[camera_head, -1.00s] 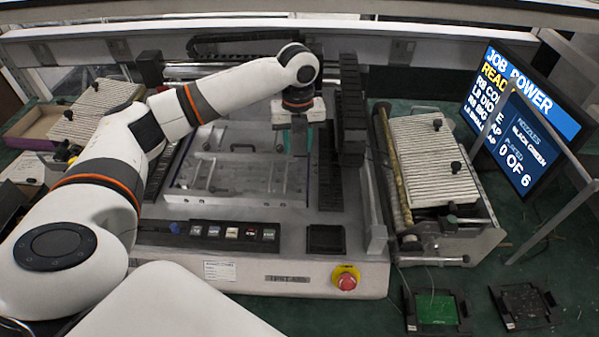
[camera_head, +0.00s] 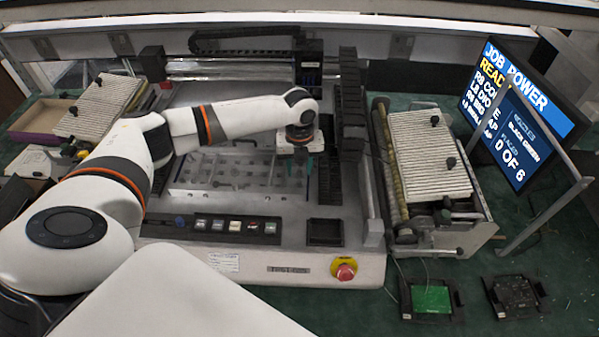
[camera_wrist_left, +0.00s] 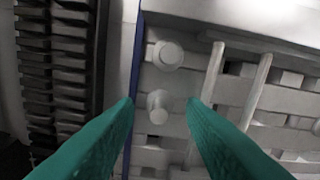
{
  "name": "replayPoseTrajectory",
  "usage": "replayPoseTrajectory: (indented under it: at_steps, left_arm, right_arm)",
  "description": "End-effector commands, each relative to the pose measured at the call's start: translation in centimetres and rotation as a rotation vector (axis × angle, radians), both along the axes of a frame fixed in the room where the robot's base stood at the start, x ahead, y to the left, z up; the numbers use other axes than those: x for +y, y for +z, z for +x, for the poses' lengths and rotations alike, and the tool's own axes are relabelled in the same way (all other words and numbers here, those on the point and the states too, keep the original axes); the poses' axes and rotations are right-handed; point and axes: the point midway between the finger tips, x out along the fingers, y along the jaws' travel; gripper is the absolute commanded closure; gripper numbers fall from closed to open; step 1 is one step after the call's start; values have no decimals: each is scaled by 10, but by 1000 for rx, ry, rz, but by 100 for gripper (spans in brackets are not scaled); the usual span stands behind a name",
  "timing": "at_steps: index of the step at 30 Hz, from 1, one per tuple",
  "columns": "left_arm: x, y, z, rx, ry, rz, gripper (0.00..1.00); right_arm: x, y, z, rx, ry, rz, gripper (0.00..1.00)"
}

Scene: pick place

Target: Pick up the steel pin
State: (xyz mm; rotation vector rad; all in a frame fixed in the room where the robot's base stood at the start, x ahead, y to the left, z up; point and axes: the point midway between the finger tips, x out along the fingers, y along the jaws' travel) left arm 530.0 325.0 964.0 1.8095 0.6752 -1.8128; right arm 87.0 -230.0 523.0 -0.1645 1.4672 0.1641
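My left gripper (camera_head: 303,163) has teal fingers and points down over the right end of the pale metal plate (camera_head: 240,193) in the machine. In the left wrist view the same gripper (camera_wrist_left: 160,101) is open, its fingertips apart. A short, pale, round-headed steel pin (camera_wrist_left: 157,107) stands between the fingertips in that picture; contact with them is not visible. A second, wider round-headed post (camera_wrist_left: 168,55) stands just beyond it. I cannot make out the pin in the head view. My right gripper is not in view.
Pale raised bars (camera_wrist_left: 208,75) stand right of the pin. A dark ribbed cable chain (camera_wrist_left: 60,80) runs along the left in the wrist view. A red stop button (camera_head: 345,271) sits at the machine's front, with a green board (camera_head: 432,299) at front right.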

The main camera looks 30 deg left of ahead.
Motion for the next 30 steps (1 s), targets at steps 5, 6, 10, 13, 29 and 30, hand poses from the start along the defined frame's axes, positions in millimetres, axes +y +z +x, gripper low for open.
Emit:
replayPoseTrajectory:
  at_steps: [5, 6, 10, 13, 29, 30]
  left_arm:
    - [0, 0, 0, 0, 0, 0, 89]
    - [0, 0, 0, 0, 0, 0, 96]
    - [0, 1, 0, -1, 0, -1, 100]
    - [0, 1, 0, -1, 0, -1, 100]
    - [0, 70, 1, -5, 0, -1, 100]
    - [0, 77, 1, -5, 0, -1, 100]
  right_arm:
    - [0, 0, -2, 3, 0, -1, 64]
    - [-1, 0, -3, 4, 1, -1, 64]
    - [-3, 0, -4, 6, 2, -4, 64]
    - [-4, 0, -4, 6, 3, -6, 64]
    - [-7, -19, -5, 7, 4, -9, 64]
    - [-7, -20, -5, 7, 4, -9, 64]
